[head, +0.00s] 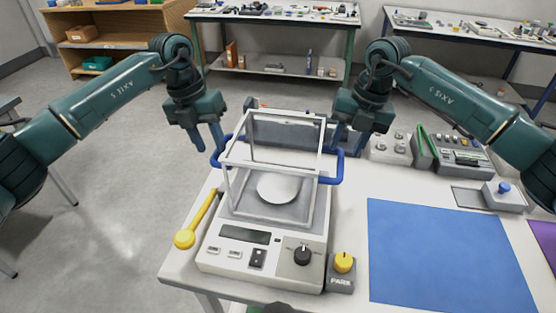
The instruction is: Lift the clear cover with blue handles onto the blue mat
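The clear cover (233,190), a box with white edges, sits over the round pan (278,187) of a white balance (215,255). It has a blue handle on its left side (215,158) and another on its right side (340,168). The blue mat (450,255) lies flat and bare on the table at right. My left gripper (207,144) is open and empty, fingers down, just above and behind the left handle. My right gripper (344,145) appears open, near the back of the right handle. I cannot tell whether it touches the handle.
A grey block with a blue knob (503,195) and control boxes (390,147) are behind the mat. A purple mat (545,242) is at far right.

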